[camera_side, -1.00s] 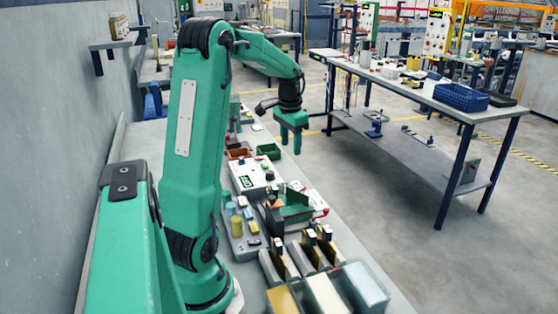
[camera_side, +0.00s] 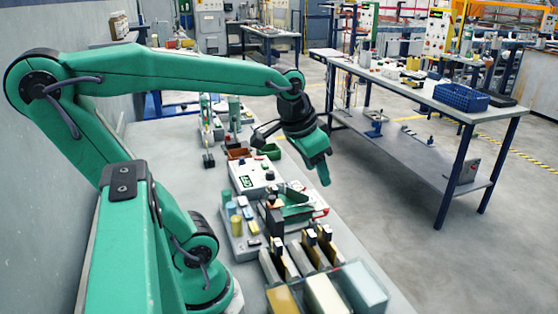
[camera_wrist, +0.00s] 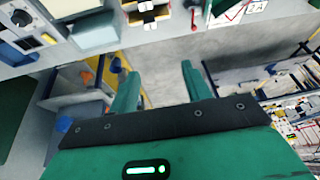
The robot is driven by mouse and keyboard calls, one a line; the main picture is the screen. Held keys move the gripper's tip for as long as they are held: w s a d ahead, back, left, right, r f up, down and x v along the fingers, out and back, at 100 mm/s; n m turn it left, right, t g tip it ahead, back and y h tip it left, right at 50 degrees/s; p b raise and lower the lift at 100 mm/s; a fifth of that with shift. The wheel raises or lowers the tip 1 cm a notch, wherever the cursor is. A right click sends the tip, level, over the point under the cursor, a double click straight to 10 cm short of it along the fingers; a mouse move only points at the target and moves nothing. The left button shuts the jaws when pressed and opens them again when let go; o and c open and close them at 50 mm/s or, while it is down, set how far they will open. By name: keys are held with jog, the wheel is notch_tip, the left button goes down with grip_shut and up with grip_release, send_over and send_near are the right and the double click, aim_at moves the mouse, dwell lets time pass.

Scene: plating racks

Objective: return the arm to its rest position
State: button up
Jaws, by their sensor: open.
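My gripper (camera_side: 322,172) hangs in the air at the right edge of the bench in the side view, tilted with its fingers pointing down and right. In the wrist view its two green fingers (camera_wrist: 158,85) stand apart with nothing between them. My gripper is clear of the items on the bench (camera_side: 245,290). My upper arm leans back to the left and the forearm stretches almost level across the bench.
A white control box (camera_side: 252,178), a green tray (camera_side: 269,151), upright racks (camera_side: 310,248) and several blocks stand on the bench. A second table with a blue crate (camera_side: 461,97) stands to the right. The floor between is clear.

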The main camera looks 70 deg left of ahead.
jog(key=s+d+f+t, duration=0.1)
jog(key=s+d, duration=0.3)
jog(key=d, duration=0.1)
jog(key=shift+s+d+f+m+h, duration=0.15)
jog(key=shift+s+m+h, duration=0.15)
jog(key=shift+h, duration=0.1)
